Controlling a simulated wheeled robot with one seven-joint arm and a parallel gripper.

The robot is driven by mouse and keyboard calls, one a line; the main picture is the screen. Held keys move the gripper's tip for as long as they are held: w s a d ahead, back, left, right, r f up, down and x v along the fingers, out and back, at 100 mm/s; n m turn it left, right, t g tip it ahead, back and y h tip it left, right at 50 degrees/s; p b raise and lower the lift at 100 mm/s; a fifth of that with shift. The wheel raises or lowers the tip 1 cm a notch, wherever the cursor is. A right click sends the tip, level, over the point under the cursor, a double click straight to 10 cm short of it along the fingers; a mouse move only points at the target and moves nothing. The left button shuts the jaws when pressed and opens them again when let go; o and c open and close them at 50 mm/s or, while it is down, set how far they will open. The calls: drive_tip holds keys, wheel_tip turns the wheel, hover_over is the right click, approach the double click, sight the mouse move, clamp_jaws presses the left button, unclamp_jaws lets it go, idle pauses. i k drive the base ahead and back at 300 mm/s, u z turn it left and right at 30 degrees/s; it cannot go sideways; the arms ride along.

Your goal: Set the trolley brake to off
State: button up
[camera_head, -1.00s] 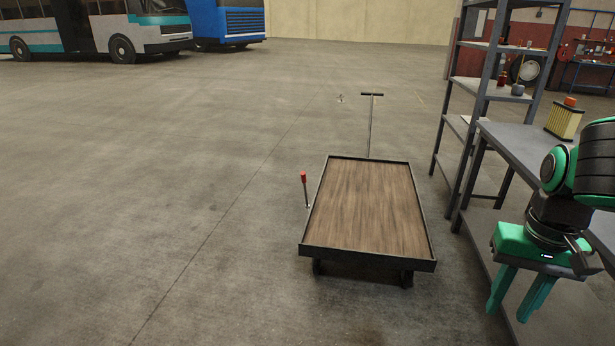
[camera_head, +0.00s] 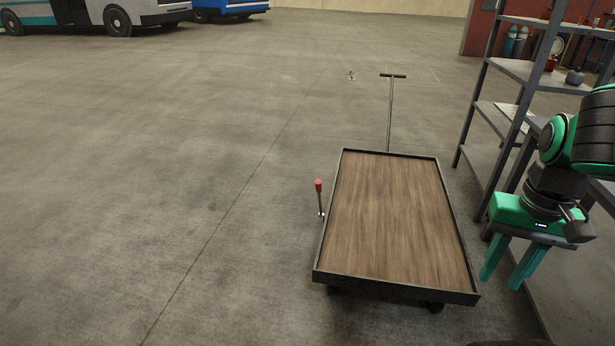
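The trolley (camera_head: 395,286) stands on the concrete floor right of centre, with a flat wooden deck in a dark metal rim. Its T-shaped pull handle (camera_head: 391,110) rises at the far end. The brake lever (camera_head: 320,199), a thin rod with a red knob, stands nearly upright at the trolley's left side. My gripper (camera_head: 506,276) hangs at the right, pointing down, its two green fingers apart with nothing between them. It is to the right of the trolley, well away from the lever.
A grey metal shelf (camera_head: 522,70) and a workbench stand along the right, close to my arm. A bus (camera_head: 160,10) and a blue vehicle (camera_head: 232,8) are at the far left. The floor left of the trolley is wide and clear. A small object (camera_head: 351,75) lies beyond the trolley.

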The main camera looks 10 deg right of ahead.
sight(318, 186)
drive_tip(key=u, duration=0.2)
drive_tip(key=i, duration=1.35)
drive_tip(key=u, duration=0.2)
